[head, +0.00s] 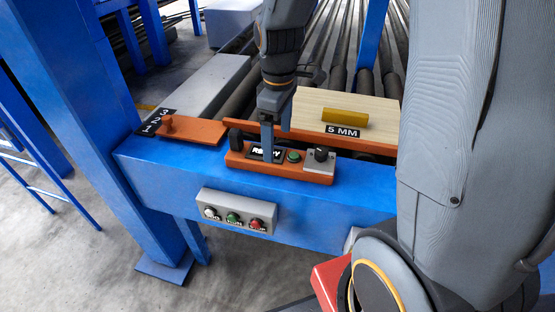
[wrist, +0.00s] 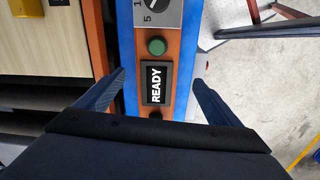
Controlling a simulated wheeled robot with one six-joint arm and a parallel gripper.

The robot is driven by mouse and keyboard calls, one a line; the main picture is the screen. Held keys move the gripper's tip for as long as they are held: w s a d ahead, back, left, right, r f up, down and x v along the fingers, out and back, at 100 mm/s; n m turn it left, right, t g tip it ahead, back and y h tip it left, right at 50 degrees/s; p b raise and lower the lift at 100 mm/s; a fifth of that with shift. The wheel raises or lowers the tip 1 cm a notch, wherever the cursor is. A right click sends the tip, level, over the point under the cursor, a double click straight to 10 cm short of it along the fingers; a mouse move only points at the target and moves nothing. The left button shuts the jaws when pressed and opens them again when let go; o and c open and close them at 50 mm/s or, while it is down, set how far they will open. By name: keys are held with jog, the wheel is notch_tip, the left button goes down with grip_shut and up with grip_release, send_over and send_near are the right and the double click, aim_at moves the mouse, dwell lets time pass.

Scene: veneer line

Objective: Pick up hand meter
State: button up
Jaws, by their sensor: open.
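The hand meter (head: 290,172) is an orange bar-shaped unit on the blue beam, with a READY display, a green button and a grey dial panel. It also shows in the wrist view (wrist: 156,84), where its display reads READY. My gripper (head: 268,157) is over the meter, pointing down, with a finger in front of the display in the head view. In the wrist view my gripper (wrist: 160,80) is open, its fingers on either side of the meter near the display and apart from it. Height above the meter is hard to tell.
A wooden block (head: 371,108) marked 5 MM stands behind the meter. An orange plate with a knob (head: 195,130), by the numbers 1, 2, 3, lies to the left. A three-button box (head: 235,212) is on the blue beam's (head: 160,165) front. A blue post (head: 75,90) rises left.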

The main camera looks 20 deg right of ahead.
aim_at(278, 154)
jog(key=shift+w+f+n, duration=0.2)
jog(key=shift+w+n, duration=0.2)
jog(key=shift+n, duration=0.3)
jog(key=shift+d+f+p, duration=0.2)
jog(key=shift+f+p, duration=0.85)
jog(key=shift+f, duration=2.8)
jog(key=shift+c, duration=0.5)
jog(key=c, duration=1.4)
jog(key=shift+o, duration=0.2)
jog(key=shift+r, duration=0.1)
